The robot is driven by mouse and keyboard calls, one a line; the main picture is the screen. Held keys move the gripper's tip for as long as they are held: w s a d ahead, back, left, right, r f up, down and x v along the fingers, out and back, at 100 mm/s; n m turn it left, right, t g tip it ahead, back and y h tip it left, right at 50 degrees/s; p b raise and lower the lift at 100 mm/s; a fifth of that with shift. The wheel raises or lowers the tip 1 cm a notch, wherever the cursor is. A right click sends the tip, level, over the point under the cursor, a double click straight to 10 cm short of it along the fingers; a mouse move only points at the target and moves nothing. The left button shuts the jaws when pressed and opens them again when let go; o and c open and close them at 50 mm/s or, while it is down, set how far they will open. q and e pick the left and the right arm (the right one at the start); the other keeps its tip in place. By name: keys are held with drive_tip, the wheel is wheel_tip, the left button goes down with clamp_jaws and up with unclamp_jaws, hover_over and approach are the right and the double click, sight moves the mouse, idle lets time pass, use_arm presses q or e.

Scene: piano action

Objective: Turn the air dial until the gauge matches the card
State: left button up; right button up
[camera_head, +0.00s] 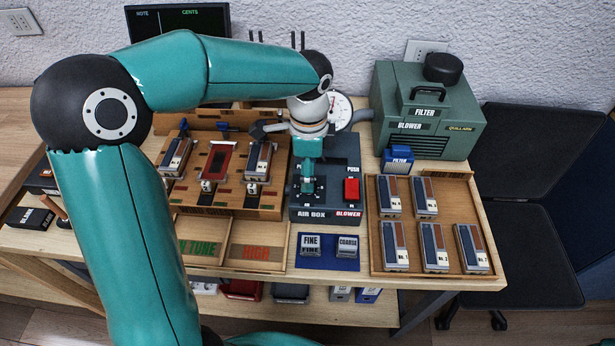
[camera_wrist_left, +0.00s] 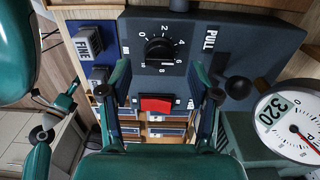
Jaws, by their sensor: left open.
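The air box (camera_head: 325,208) is a dark grey unit at mid-bench. Its air dial (camera_wrist_left: 158,50) shows in the wrist view as a black knob with a white numbered scale; my gripper hides it in the head view. The white gauge (camera_wrist_left: 292,128) has a red needle and a pale green card (camera_wrist_left: 275,112) reading 320; it also shows partly hidden in the head view (camera_head: 340,108). My left gripper (camera_wrist_left: 160,78) is open over the box, its fingers to either side with the dial just beyond the tips. Teal parts at the wrist view's left may include my right gripper.
A red switch (camera_head: 352,189) sits on the box beside my left gripper. A green blower (camera_head: 432,110) stands behind right. A tray (camera_head: 440,272) of several parts lies right, a wooden rack (camera_head: 232,200) left. FINE and COARSE blocks (camera_head: 347,246) sit on a blue mat in front.

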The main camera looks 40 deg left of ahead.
use_arm(q)
drive_tip(key=shift+f, duration=1.55)
drive_tip(key=shift+s, duration=0.1)
drive_tip(key=c, duration=1.1)
drive_tip(key=shift+a, duration=0.25)
drive_tip(key=shift+c, duration=0.3)
drive_tip(key=shift+d, duration=0.2)
drive_tip(key=shift+s+d+n, duration=0.1)
drive_tip(key=shift+d+n, duration=0.05)
drive_tip(key=shift+n, duration=0.25)
